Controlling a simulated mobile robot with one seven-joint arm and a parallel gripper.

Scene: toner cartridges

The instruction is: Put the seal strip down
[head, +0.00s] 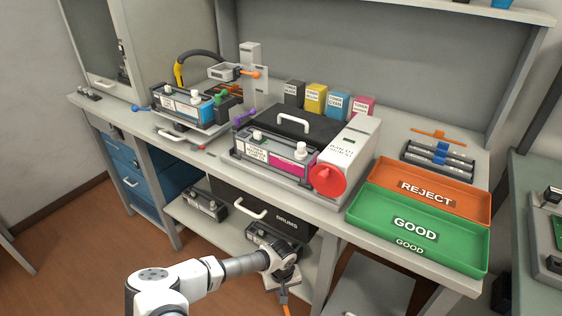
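My gripper (283,291) is at the bottom of the head view, low in front of the bench and pointing down. An orange seal strip (286,309) hangs from its fingertips, and the gripper appears shut on it. The strip's lower end is cut off by the picture edge. Another orange strip (440,136) with a small tab lies at the back right of the bench, behind a dark rack of rollers (437,156).
A green GOOD tray (463,255) and an orange REJECT tray (475,208) fill the bench's right end. A machine with a red knob (327,180) holds a magenta-labelled cartridge (286,168). A cyan-labelled cartridge (184,104) sits at left. Black cartridges (205,204) rest on the lower shelf.

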